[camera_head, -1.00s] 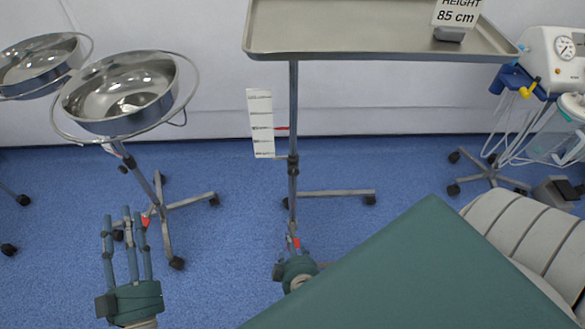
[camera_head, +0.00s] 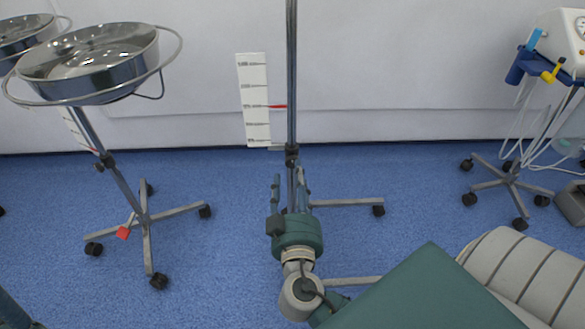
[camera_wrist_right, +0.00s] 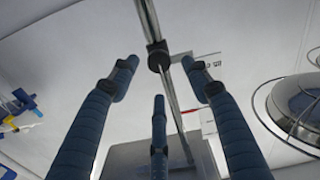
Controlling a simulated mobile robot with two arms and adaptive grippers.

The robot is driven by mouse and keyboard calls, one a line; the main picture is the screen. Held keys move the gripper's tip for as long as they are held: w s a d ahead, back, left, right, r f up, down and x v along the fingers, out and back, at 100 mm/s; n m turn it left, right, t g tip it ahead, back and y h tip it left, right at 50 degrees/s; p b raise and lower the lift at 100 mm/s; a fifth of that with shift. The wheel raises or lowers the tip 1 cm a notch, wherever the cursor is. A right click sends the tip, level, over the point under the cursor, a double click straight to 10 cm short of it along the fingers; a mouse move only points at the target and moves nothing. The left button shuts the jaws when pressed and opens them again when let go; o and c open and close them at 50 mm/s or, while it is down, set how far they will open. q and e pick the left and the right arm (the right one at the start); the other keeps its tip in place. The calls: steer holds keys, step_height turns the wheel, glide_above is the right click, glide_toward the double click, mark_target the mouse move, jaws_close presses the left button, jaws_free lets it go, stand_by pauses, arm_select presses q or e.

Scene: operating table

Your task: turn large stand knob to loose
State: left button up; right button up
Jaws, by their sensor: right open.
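The large stand is a grey pole (camera_head: 292,60) with a white height scale (camera_head: 254,100) and a red pointer beside it. Its black knob and collar (camera_head: 291,152) sit on the pole below the scale. The knob also shows in the right wrist view (camera_wrist_right: 158,56), beyond and between the fingertips. My right gripper (camera_head: 289,184) is open around the lower pole line, with its fingertips just below the knob in the head view. It appears apart from the knob and empty. Only a dark teal piece of my left gripper or arm (camera_head: 14,312) shows at the lower left.
A stand with a steel basin (camera_head: 90,65) and wheeled legs is at the left. A green-covered table (camera_head: 430,295) with a grey cushion (camera_head: 530,270) fills the lower right. A wheeled machine (camera_head: 560,60) is at the right. Blue floor lies between.

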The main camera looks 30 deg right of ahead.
mark_target(292, 163)
steer(key=shift+x, duration=2.35)
steer(key=shift+c, duration=0.2)
steer(key=c, duration=1.1)
